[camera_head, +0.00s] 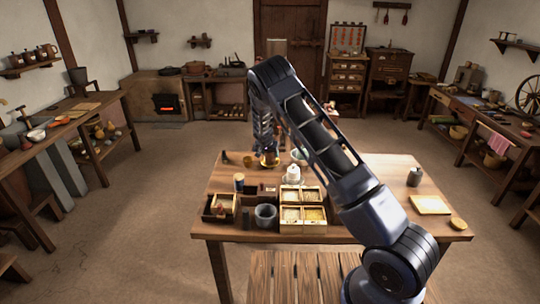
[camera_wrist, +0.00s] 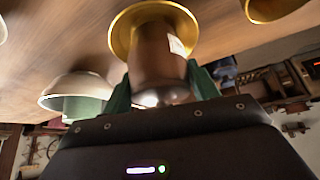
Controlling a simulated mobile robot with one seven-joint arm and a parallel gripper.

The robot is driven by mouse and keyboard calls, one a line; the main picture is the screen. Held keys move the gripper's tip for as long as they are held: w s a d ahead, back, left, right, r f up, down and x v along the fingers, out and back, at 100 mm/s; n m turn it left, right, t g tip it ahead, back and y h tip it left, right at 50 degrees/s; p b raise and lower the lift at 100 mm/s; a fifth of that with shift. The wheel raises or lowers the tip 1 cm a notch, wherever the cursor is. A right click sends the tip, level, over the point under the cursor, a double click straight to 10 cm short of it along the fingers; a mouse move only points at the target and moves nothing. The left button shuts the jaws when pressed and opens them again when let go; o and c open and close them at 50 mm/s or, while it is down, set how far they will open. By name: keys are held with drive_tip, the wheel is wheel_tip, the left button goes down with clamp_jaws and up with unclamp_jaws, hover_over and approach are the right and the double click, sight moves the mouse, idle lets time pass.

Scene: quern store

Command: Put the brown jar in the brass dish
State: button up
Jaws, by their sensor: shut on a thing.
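My gripper (camera_wrist: 158,88) has green fingers and is shut on the brown jar (camera_wrist: 152,55), which has a pale label on its side. The brass dish (camera_wrist: 122,35) is right beyond the jar in the wrist view, and its round rim shows around the jar's far end. I cannot tell whether the jar touches the dish. In the head view my gripper (camera_head: 267,153) is low over the back of the table, at the brass dish (camera_head: 269,163); the jar is hard to make out there.
A pale bowl with a green outside (camera_wrist: 75,88) lies left of the jar in the wrist view, and another brass vessel (camera_wrist: 272,8) is at upper right. On the table (camera_head: 385,178) stand a white lidded pot (camera_head: 292,174), a grey pot (camera_head: 265,216) and divided boxes (camera_head: 303,217). The table's right middle is clear.

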drive_tip(key=shift+f, duration=0.2)
drive_tip(key=shift+f, duration=0.15)
drive_tip(key=o, duration=1.2)
